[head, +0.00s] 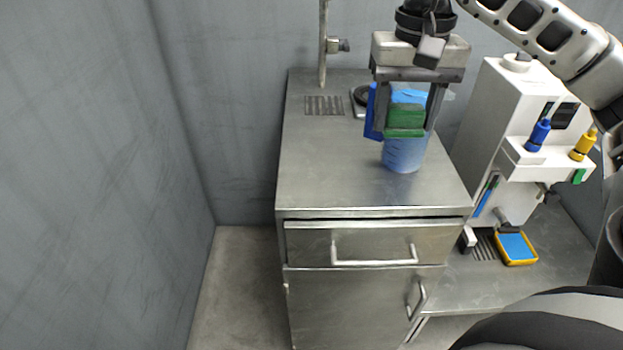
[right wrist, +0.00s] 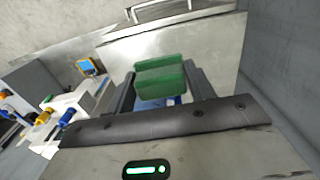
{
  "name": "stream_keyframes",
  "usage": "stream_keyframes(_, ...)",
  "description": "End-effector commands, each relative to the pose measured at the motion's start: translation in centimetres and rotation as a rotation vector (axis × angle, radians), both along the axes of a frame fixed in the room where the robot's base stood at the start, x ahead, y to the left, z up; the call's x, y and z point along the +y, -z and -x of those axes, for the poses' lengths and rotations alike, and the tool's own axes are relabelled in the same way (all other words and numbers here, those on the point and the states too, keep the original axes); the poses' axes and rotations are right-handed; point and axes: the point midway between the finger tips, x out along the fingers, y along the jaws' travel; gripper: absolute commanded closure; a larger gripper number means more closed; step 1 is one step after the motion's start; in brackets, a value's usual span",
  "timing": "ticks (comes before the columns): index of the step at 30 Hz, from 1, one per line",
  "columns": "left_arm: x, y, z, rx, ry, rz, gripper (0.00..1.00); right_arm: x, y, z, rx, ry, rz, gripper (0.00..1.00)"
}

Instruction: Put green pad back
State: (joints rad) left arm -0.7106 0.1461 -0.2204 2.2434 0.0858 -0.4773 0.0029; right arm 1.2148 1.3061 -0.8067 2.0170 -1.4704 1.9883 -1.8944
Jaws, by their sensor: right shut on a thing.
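The green pad (head: 405,117) is a small block between the fingers of my right gripper (head: 409,112), over the metal cabinet's top. My right gripper is shut on it. The pad also shows between the fingers in the right wrist view (right wrist: 160,75). A blue cylindrical container (head: 404,155) stands on the cabinet top, directly below and behind the pad in the head view. The pad hides part of it, and I cannot tell whether they touch. A darker blue piece (head: 371,112) shows beside the left finger. My left gripper is not in view.
The metal cabinet (head: 340,185) has a clear top at its front left. A stand pole (head: 323,45) rises at the back. A white machine (head: 510,120) with blue (head: 538,135) and yellow (head: 582,146) bottles is on the right. A yellow-rimmed blue tray (head: 516,247) lies below it.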

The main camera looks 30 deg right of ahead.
Motion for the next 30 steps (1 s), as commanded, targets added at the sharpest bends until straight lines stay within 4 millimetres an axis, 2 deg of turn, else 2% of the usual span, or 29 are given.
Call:
stream_keyframes(1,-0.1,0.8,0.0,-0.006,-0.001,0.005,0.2,0.0,1.2,0.0,-0.001,0.0,0.001,0.75)
stream_keyframes(5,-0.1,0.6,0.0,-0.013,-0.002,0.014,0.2,0.3,1.8,-0.5,-0.001,-0.001,-0.002,0.75)
stream_keyframes(7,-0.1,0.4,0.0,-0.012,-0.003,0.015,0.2,0.8,2.2,-1.5,0.0,-0.003,-0.004,0.75)
stream_keyframes(17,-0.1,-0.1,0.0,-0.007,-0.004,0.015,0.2,4.0,5.7,-8.8,0.002,-0.003,-0.002,0.75)
stream_keyframes(21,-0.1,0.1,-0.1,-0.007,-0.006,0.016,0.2,4.7,8.5,-10.6,0.003,0.0,-0.002,0.75)
stream_keyframes(24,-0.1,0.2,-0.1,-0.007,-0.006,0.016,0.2,5.1,9.8,-11.5,0.002,-0.002,0.0,0.75)
stream_keyframes(30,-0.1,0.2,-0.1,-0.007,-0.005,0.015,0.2,5.4,10.8,-12.4,0.0,0.0,0.0,0.75)
